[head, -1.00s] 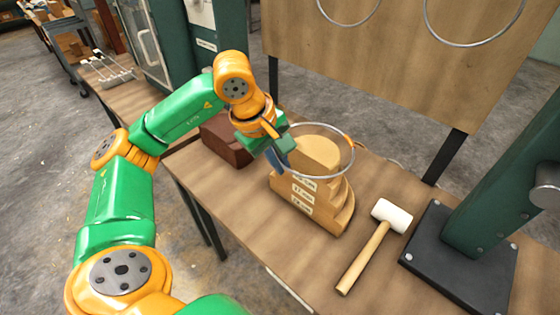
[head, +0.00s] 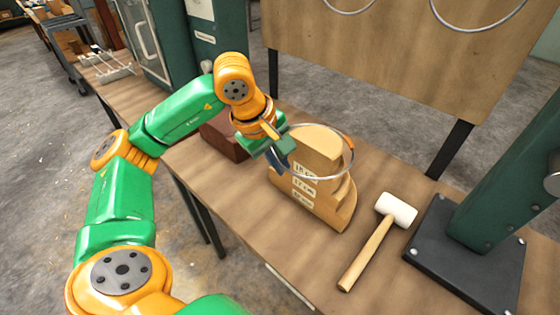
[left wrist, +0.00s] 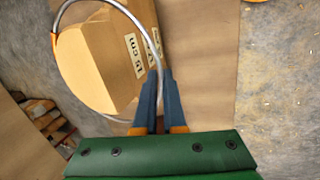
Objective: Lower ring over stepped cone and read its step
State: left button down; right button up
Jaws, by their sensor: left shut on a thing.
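The stepped wooden cone (head: 325,205), a half-round block with labels on its flat face, stands on the bench. My left gripper (head: 279,158) is at its upper left, shut on the rim of a thin metal ring (head: 352,160) with an orange mark. The ring is roughly level and encircles the upper part of the cone in the head view; whether it touches a step I cannot tell. In the left wrist view the blue fingers (left wrist: 152,100) pinch the ring (left wrist: 60,72), and its loop frames the cone's pale top (left wrist: 95,65). The right gripper is out of view.
A white-headed mallet (head: 372,250) lies right of the cone. A black base plate (head: 465,255) with a green post stands at the right. A brown block (head: 222,138) sits behind my gripper. A wooden panel with two hanging rings (head: 400,60) rises behind.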

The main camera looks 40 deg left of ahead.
pick_arm(q)
jog(key=shift+f, duration=0.1)
jog(key=shift+f+b, duration=1.4)
jog(key=shift+b, duration=0.05)
jog(key=shift+f+b, duration=1.5)
jog(key=shift+b, duration=0.3)
